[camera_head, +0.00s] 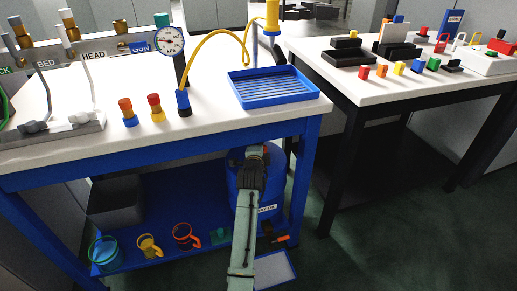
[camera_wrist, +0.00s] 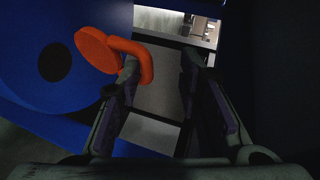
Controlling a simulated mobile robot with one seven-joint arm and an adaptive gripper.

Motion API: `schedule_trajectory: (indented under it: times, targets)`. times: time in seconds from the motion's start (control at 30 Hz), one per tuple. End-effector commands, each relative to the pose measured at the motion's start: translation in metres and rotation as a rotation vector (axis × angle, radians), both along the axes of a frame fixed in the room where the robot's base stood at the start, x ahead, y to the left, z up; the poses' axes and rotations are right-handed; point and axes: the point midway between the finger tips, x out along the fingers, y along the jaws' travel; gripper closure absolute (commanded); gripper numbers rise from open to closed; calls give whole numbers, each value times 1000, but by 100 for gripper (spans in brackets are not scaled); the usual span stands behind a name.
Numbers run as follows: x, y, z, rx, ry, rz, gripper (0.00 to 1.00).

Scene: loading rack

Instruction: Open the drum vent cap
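The blue drum (camera_head: 237,180) stands on the low shelf under the front table, partly hidden by my arm. In the wrist view its blue surface (camera_wrist: 25,95) fills the left, with a round black spot (camera_wrist: 55,61). An orange disc-shaped cap with a bent handle (camera_wrist: 98,50) sits beside that spot. My gripper (camera_wrist: 160,72) is open. The handle curves around the tip of its left finger; I cannot tell whether they touch. The right finger stands apart, with a gap between. In the head view my gripper (camera_head: 258,153) is at the drum's top, under the table edge.
The white tabletop (camera_head: 215,110) hangs close above, and the blue table leg (camera_head: 303,185) is right of the drum. A grey bin (camera_head: 115,203), green cup (camera_head: 105,252), yellow cup (camera_head: 150,247) and orange cup (camera_head: 186,237) are on the shelf's left. Floor at right is clear.

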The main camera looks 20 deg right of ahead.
Motion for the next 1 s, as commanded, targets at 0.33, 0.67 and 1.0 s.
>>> schedule_trajectory:
  times: [0.33,0.67,1.0]
  targets:
    - [-1,-1,-3,0,5,-1,69]
    - [-35,13,7,0,5,0,69]
    - [-94,36,28,-1,4,-1,69]
